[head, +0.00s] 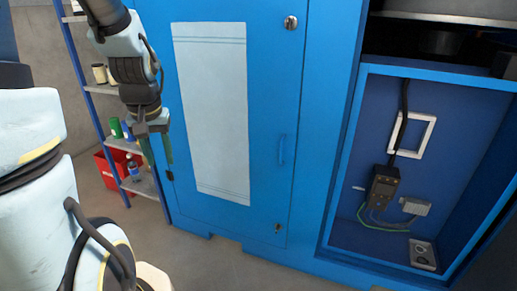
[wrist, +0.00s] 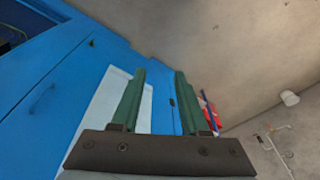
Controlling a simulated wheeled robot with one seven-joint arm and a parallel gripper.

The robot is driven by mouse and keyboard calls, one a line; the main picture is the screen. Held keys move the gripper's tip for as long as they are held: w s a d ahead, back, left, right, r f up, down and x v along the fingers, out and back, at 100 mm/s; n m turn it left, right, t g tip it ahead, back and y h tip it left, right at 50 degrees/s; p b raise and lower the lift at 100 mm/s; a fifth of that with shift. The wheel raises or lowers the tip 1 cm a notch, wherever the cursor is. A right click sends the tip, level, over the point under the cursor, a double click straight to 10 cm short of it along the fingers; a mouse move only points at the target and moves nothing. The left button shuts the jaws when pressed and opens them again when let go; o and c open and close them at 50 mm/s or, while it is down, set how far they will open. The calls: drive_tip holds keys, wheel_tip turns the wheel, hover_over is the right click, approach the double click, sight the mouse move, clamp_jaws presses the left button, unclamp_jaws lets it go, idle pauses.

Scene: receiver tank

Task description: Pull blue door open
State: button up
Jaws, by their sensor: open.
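The blue door (head: 265,110) is shut in the blue cabinet in the head view. It carries a pale panel (head: 212,110), a thin blue vertical handle (head: 282,149) on its right side and a round metal lock (head: 290,22) near the top. In the wrist view the door (wrist: 45,88) lies to the left, with the handle (wrist: 42,99) small and thin. My gripper (head: 158,160) is open and empty in front of the door's left edge, apart from the handle. Its green fingers show in the wrist view (wrist: 157,95).
An open blue compartment (head: 345,225) with a black plug device (head: 383,186) is to the right. A shelf rack (head: 140,186) with bottles and a red crate (head: 112,172) stand at the left. Grey floor (head: 220,262) is clear in front.

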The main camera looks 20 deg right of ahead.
drive_tip(key=w+d+f+m+b, duration=0.1)
drive_tip(key=w+d, duration=0.3)
drive_tip(key=d, duration=0.3)
drive_tip(key=w+d+f+m, duration=0.1)
drive_tip(key=w+d+f, duration=0.1)
drive_tip(key=w+d, duration=0.35)
drive_tip(key=m+t+h+b, duration=0.1)
drive_tip(key=m+t+h, duration=0.1)
approach(281, 149)
drive_tip(key=f, duration=0.1)
drive_tip(key=p+x, duration=0.1)
drive_tip(key=x, duration=0.9)
drive_tip(key=shift+w+d+f, duration=0.2)
drive_tip(key=shift+f, duration=0.1)
drive_tip(key=shift+c, duration=0.3)
clamp_jaws()
